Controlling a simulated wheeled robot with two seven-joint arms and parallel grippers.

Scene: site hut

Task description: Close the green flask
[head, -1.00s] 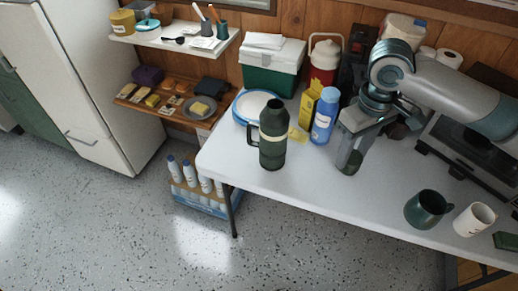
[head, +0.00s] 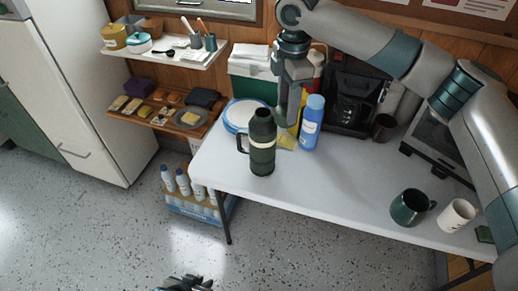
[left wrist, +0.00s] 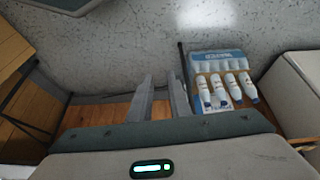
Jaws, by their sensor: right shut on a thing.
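The green flask (head: 262,145), dark with a pale band and a side handle, stands upright near the table's left end. Its top shows a dark narrow neck with no cup over it. My right gripper (head: 287,112) is shut on a dark green piece, probably the flask's lid, mostly hidden by the fingers. It is above the table, just right of and behind the flask's top, apart from it as far as I can tell. My left gripper (left wrist: 160,80) is open and empty over the floor; its tip shows at the bottom of the head view (head: 185,285).
A green mug (head: 408,208) and white mug (head: 456,215) stand right. The table's front middle is clear. Bottles in a crate (head: 195,212) are below.

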